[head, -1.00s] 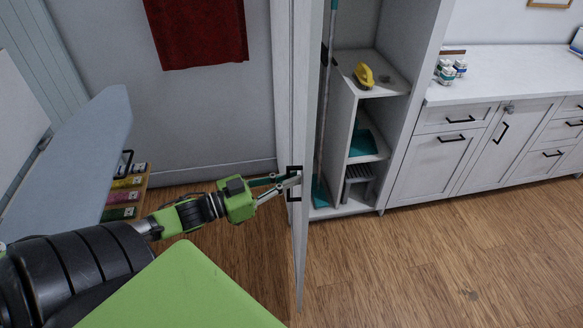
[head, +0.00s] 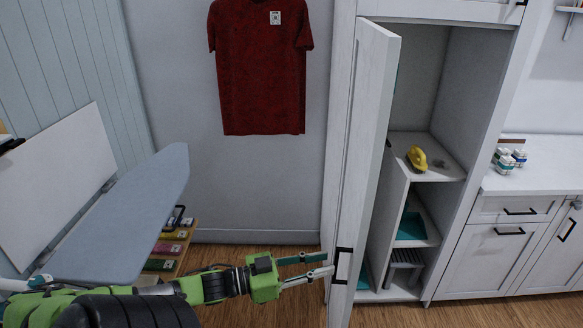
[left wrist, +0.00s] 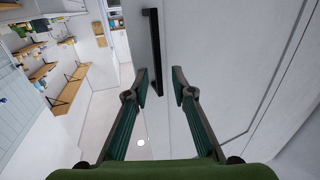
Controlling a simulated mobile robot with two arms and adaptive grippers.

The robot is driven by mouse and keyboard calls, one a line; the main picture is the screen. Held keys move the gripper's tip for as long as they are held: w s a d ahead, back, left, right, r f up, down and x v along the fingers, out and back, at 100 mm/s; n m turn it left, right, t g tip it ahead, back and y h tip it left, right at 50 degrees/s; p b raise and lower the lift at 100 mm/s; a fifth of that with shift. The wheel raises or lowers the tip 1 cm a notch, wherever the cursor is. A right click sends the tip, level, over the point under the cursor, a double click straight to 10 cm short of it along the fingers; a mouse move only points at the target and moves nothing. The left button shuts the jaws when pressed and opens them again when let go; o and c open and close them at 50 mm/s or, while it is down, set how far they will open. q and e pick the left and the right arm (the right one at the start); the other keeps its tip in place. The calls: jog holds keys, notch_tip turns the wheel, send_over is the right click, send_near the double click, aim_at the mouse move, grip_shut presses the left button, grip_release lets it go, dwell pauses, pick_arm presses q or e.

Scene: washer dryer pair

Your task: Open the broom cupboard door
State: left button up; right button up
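The broom cupboard door (head: 366,120) stands swung out and wide open, its edge towards me, and the shelves inside the cupboard show to its right. The door has a black bar handle (head: 343,265) low on its outer face. My left gripper (head: 330,263) is at the handle's left side, its two fingers spread apart. In the left wrist view my left gripper (left wrist: 160,78) is open, and a dark bar (left wrist: 155,40) on the door lines up with the gap between its fingers. I cannot tell whether they touch. My right gripper is out of view.
An ironing board (head: 135,215) and a crate of coloured boxes (head: 170,250) stand to the left. A red shirt (head: 262,75) hangs on the wall. Inside the cupboard is a yellow brush (head: 417,158). A counter (head: 540,178) is at right. Wooden floor (head: 470,312) shows in front.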

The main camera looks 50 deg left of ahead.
pick_arm(q)
jog(key=v, duration=0.8)
jog(key=shift+s, duration=0.2)
jog(key=shift+a, duration=0.1)
